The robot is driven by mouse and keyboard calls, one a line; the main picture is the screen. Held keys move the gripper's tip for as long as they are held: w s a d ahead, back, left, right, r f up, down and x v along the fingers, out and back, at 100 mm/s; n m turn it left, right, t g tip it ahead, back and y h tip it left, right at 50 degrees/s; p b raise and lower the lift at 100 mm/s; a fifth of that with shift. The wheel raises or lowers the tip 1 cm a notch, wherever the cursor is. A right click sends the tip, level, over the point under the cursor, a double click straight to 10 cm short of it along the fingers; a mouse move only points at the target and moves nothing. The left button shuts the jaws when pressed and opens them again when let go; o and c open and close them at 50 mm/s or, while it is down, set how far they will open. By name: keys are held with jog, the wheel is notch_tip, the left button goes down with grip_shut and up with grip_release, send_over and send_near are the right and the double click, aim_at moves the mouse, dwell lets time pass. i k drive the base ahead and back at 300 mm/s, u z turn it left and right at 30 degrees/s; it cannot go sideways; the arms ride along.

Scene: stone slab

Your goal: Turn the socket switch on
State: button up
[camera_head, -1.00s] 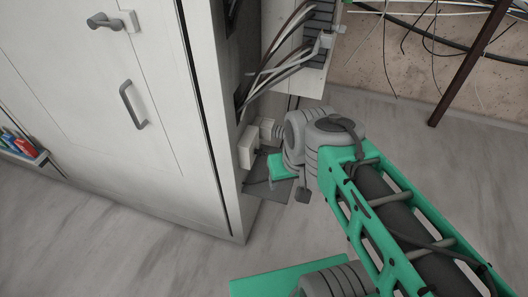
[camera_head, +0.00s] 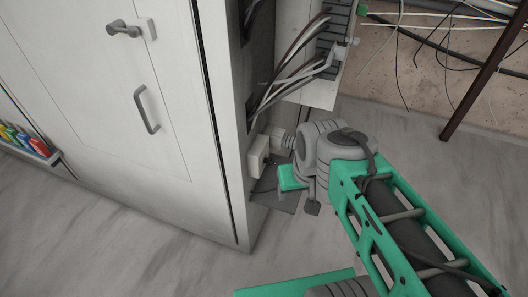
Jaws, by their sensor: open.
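A white socket box (camera_head: 258,156) is fixed low inside the open right side of the tall white cabinet. A second pale box (camera_head: 273,136) sits just behind it. I cannot make out the switch itself or its position. My arm reaches in from the lower right. My gripper (camera_head: 285,178), a small green part at the end of the grey wrist, is just right of and slightly below the front box. A gap seems to remain between them. The fingers are too small and partly hidden to show clearly; nothing is seen held in them.
The cabinet (camera_head: 110,80) fills the left side, with two grey handles on its door. A wiring panel (camera_head: 322,92) with loose cables hangs above my wrist. A dark post (camera_head: 485,70) stands at the right. A rack with colored bottles (camera_head: 30,142) is at the far left. The floor in front is clear.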

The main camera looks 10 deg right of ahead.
aim_at(269, 161)
jog(key=u, duration=3.65)
jog(key=k, duration=1.5)
jog(key=z, duration=1.1)
